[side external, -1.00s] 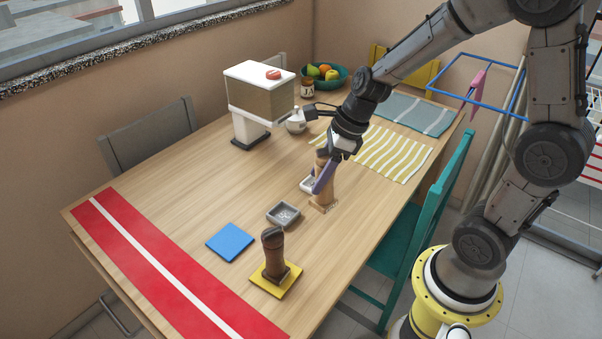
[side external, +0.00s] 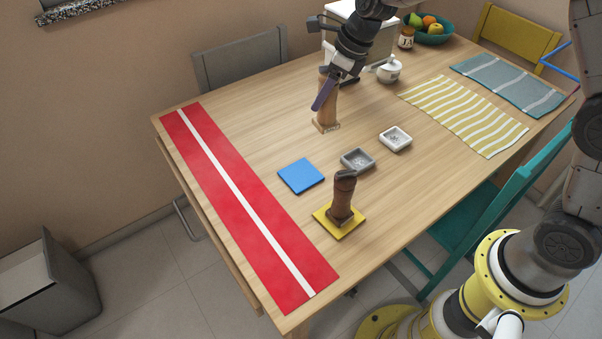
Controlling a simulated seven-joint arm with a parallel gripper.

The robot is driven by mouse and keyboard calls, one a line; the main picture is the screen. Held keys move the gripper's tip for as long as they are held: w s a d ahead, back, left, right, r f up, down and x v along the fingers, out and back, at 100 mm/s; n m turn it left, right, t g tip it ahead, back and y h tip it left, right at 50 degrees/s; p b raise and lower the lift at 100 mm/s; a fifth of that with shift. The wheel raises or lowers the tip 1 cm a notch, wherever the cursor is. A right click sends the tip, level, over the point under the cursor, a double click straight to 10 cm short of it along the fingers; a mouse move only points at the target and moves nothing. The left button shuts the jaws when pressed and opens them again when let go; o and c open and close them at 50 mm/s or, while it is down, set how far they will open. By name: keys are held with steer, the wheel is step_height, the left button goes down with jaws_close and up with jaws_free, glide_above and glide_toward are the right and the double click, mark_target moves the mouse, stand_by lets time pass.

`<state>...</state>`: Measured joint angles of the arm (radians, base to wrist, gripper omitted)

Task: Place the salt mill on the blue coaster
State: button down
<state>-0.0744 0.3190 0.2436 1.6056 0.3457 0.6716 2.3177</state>
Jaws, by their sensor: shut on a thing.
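The light wooden salt mill (side external: 326,112) is upright, with my gripper (side external: 327,88) shut on its upper part. It is up and to the left of the white dish in the picture, away from the blue coaster; I cannot tell whether its base touches the table. The blue coaster (side external: 301,176) lies flat and empty at the middle left of the table, beside the red runner. A dark brown mill (side external: 342,199) stands on a yellow coaster (side external: 351,228) nearer the front. The gripper's fingers partly hide the salt mill's top.
A grey dish (side external: 358,160) lies just right of the blue coaster, and a white dish (side external: 396,138) beyond it. A white sugar pot (side external: 389,71) is behind. A red runner (side external: 217,188) crosses the left end. Bare wood lies between the salt mill and blue coaster.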

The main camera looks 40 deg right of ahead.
steer(key=shift+n, duration=0.7)
steer(key=shift+w+a+f, duration=0.2)
steer(key=shift+a+f, duration=0.9)
steer(key=shift+f, duration=1.2)
steer(key=shift+w+a+f, duration=0.15)
steer(key=shift+a+f, duration=0.95)
steer(key=shift+f, duration=1.25)
steer(key=shift+w+a+f, duration=0.2)
steer(key=shift+a+f, duration=0.9)
steer(key=shift+f, duration=1.2)
steer(key=shift+f, duration=0.2)
steer(key=shift+c, duration=1)
jaws_free()
steer(key=shift+r, duration=0.1)
